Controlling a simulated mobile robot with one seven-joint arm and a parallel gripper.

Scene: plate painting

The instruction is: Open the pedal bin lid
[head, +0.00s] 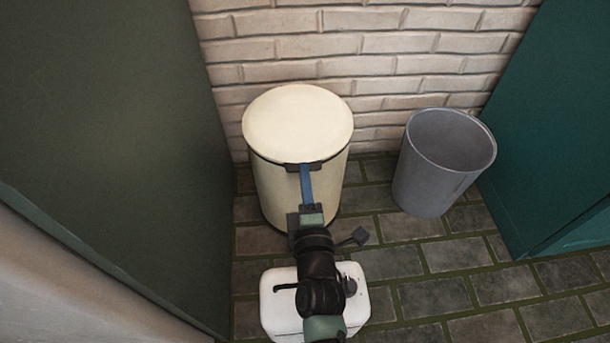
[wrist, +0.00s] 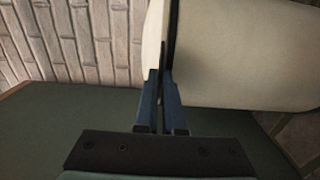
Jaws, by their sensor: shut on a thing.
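The cream pedal bin (head: 285,190) stands upright on the floor against the brick wall. Its round cream lid (head: 297,122) lies flat and closed on top, above a dark rim. A small dark tab shows at the lid's front edge. My gripper (head: 306,170) reaches it from the front, its blue fingers shut on this lid tab. In the wrist view, turned sideways, the fingertips of my gripper (wrist: 162,78) meet at the dark seam between the lid (wrist: 153,35) and the bin body (wrist: 245,55). The tab is mostly hidden between the fingers. The bin's foot and pedal are hidden behind my arm.
A grey open bin (head: 433,175) stands to the right, apart from the pedal bin. A dark green panel (head: 110,130) rises close on the left and a teal one (head: 550,130) on the right. The brick wall (head: 380,60) is close behind. Tiled floor is clear at front right.

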